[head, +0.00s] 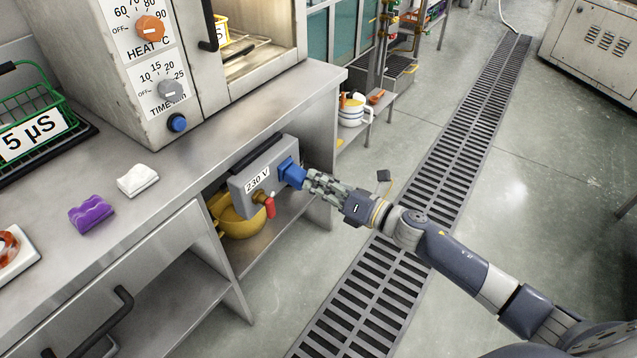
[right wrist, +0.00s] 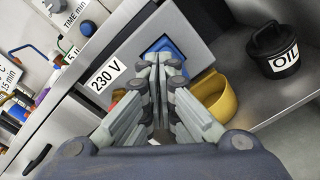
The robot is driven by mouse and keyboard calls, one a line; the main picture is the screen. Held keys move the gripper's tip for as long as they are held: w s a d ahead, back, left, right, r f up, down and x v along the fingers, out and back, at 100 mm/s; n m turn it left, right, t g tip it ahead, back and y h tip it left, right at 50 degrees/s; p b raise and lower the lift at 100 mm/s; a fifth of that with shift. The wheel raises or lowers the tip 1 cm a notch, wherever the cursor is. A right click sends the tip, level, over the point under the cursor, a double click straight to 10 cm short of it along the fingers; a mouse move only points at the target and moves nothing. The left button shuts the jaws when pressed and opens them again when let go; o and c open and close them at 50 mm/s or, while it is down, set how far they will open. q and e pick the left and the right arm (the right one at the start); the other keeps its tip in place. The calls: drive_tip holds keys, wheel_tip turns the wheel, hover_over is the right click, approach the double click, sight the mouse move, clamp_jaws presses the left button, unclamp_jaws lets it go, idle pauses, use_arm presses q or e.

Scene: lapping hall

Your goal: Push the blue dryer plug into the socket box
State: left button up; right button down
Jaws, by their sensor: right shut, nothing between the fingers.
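The grey socket box (head: 250,182) marked 230 V is mounted at the front of the steel bench; it also shows in the right wrist view (right wrist: 120,62). The blue dryer plug (head: 297,176) is at the blue socket on the box's right side, pointing into it. I cannot tell how deep it sits. My right gripper (head: 312,181) is shut and empty, its fingertips at the plug's outer end, touching or very close. In the right wrist view the fingertips (right wrist: 161,66) cover most of the plug, with blue (right wrist: 163,45) showing behind them. My left gripper is not in view.
A red-handled valve (head: 269,206) sticks out below the box. A yellow pot (head: 238,220) stands on the shelf beneath. A black OIL can (right wrist: 272,50) is on the shelf in the wrist view. The oven (head: 178,35) stands on the bench.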

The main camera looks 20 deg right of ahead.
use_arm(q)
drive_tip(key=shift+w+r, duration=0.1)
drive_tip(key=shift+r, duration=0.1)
use_arm(e)
drive_tip(key=shift+a, duration=0.1)
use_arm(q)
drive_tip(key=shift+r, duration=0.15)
use_arm(e)
drive_tip(key=v, duration=1.4)
idle(0.3)
drive_tip(key=shift+s, duration=0.1)
